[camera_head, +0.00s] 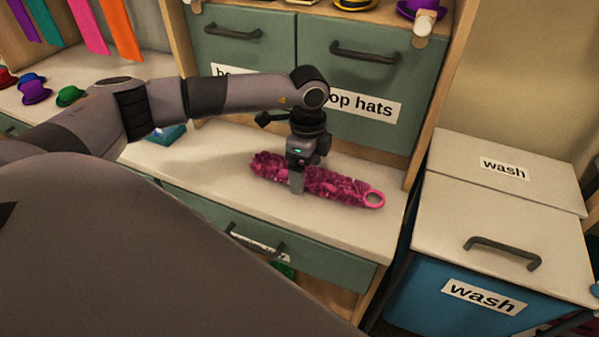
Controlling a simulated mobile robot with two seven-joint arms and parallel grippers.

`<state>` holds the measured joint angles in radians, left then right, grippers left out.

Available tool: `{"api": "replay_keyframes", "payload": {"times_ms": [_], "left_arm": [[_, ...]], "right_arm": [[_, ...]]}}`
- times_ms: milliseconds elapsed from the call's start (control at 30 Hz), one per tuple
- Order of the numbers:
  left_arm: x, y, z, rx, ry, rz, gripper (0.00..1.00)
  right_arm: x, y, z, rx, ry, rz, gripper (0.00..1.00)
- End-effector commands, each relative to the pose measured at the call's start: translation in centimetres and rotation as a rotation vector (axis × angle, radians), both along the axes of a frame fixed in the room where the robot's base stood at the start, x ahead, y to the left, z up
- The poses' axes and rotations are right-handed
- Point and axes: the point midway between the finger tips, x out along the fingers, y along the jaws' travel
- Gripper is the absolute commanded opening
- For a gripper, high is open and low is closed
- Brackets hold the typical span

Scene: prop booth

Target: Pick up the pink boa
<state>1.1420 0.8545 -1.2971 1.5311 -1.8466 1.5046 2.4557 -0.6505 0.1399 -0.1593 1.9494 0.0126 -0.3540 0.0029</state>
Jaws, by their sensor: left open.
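The pink boa (335,186) lies lengthwise on the pale counter (219,168), fuzzy and dark pink, with a pink ring at its right end. My left gripper (297,188) points down at the boa's middle, in front of the back drawers. It is open, and its lower part overlaps the boa in the picture. I cannot tell whether the fingers touch the boa or straddle it. The gripper hides a small part of the boa. My right gripper is not in view.
Green drawers with handles and labels, one reading "top hats" (368,104), stand behind the counter. A wash bin (455,297) with a pale lid is at the right. Small coloured hats (34,90) sit at the left. The counter's right end is clear.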

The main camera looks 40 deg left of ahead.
Motion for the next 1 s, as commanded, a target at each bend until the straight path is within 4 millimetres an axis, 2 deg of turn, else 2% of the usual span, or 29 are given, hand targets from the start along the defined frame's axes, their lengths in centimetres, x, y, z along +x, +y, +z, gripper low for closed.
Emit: {"api": "replay_keyframes", "payload": {"times_ms": [100,300,367,400,500,833,1000], "left_arm": [[0.0,0.0,-0.7,0.0,0.0,-0.001,0.89],[0.0,0.0,-0.7,-0.001,0.0,-0.002,0.89],[0.0,0.0,-0.7,-0.001,0.0,-0.002,0.7],[0.0,0.0,-0.7,-0.001,0.0,-0.002,0.57],[0.0,0.0,-0.7,-0.001,0.0,-0.002,0.28],[0.0,-0.1,-0.6,-0.002,0.0,-0.002,0.28],[0.1,-0.1,0.5,-0.003,-0.003,-0.001,0.28]], "right_arm": [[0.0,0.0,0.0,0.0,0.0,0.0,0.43],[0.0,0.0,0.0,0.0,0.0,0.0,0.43],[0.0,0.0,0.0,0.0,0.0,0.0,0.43],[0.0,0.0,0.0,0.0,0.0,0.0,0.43],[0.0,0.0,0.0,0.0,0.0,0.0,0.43],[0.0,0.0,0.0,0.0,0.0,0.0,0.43],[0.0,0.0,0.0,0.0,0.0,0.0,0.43]]}}
